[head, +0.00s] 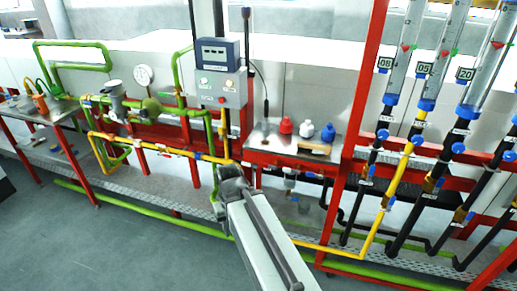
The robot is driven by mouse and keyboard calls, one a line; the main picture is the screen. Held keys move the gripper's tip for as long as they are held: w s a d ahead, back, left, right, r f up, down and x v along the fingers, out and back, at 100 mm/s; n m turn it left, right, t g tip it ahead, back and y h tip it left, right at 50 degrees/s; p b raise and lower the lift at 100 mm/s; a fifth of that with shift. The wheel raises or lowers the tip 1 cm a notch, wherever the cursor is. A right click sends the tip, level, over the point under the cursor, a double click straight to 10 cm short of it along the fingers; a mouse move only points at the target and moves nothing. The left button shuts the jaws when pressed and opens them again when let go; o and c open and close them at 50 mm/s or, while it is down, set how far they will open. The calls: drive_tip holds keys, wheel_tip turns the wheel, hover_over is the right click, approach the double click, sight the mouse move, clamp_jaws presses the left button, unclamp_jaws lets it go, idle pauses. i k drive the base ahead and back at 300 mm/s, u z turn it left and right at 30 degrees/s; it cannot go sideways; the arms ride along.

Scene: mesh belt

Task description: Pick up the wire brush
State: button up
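A tan, flat, elongated object (314,148) lies on the small metal-topped table at the right of centre, in the head view. It may be the wire brush, but it is too small to make out bristles. My gripper (229,180) is at the far end of my grey arm, near the middle of the picture. It is to the left of that table and appears apart from the tan object. I see nothing held in it, and its fingers are too small and foreshortened to read.
Green and yellow pipes (160,150) and a control box (222,88) are behind. Grey floor is clear at left.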

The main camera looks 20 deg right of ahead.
sight(308, 146)
drive_tip(key=u, duration=0.45)
drive_tip(key=i, duration=1)
drive_tip(key=z, duration=0.1)
